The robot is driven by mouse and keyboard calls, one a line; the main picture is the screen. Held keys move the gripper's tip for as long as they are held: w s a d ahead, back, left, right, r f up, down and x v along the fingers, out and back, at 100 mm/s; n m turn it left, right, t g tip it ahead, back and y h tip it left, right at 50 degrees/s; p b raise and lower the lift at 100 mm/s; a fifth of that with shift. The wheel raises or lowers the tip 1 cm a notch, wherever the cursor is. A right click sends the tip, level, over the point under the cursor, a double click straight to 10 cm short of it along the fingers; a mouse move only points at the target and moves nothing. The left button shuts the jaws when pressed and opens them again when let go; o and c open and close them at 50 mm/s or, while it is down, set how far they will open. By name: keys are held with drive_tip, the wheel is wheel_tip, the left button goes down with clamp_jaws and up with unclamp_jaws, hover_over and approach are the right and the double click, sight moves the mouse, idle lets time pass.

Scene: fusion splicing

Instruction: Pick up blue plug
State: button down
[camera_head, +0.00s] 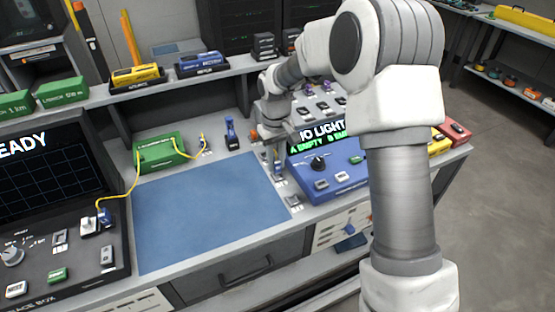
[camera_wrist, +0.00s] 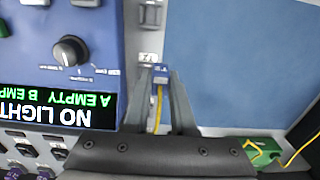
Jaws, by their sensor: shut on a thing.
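A blue plug (camera_wrist: 161,71) with a yellow cable trailing from it is between my gripper's fingers in the wrist view. My gripper (camera_wrist: 160,85) is shut on it, over the strip between the blue mat (camera_wrist: 240,60) and the blue meter (camera_wrist: 55,20). In the head view my gripper (camera_head: 274,160) points down at the meter's left edge, and the arm hides part of the meter. Another blue plug (camera_head: 104,216) with a yellow cable sits at the dark trace box on the left.
A green box (camera_head: 160,152) with yellow cables stands behind the blue mat (camera_head: 205,215). A small blue object (camera_head: 231,134) stands upright beside it. The meter's screen (camera_wrist: 60,108) reads NO LIGHT, A EMPTY. A shelf (camera_head: 150,92) runs behind; the mat is clear.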

drive_tip(key=s+a+r, duration=0.1)
drive_tip(key=s+r, duration=0.3)
drive_tip(key=s, duration=0.3)
drive_tip(key=shift+s+r, duration=0.2)
drive_tip(key=c, duration=1.2)
unclamp_jaws()
drive_tip(key=shift+c, duration=0.2)
clamp_jaws()
